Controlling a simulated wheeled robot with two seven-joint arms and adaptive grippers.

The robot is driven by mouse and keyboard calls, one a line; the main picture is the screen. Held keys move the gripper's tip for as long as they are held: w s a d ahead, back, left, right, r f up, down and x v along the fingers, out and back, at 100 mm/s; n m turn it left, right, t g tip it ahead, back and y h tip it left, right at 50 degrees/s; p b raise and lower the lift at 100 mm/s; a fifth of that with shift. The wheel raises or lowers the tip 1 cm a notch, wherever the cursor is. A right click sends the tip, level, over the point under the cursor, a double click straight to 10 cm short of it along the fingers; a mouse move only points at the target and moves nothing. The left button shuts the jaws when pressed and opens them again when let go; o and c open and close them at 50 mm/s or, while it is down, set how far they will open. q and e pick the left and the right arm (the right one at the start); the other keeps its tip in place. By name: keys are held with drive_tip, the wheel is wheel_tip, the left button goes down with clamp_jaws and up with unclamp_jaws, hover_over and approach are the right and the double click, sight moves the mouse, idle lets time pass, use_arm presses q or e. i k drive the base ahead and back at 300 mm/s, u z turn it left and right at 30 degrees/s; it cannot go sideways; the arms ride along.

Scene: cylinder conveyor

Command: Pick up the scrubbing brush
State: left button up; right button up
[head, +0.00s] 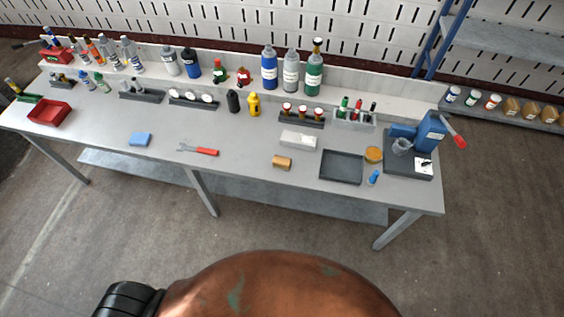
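A small tan, wood-coloured block (282,162) lies near the front edge of the grey workbench (240,165), right of the middle. It looks like the scrubbing brush, but it is too small to make out bristles. It lies apart from the wrench to its left and the dark tray to its right. Neither of my grippers shows in the head view, so I cannot see their state or how near they are to it.
A red-handled wrench (198,149), a pale block (298,140), a dark tray (341,167) and a blue sponge-like block (139,139) lie nearby. Bottles (291,70) line the back. A blue press (430,132) stands at the right end. Bare bench surrounds the tan block.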

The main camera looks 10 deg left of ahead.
sight(283, 163)
drive_tip(key=z, duration=3.25)
drive_tip(key=k, duration=1.4)
drive_tip(key=u, duration=1.6)
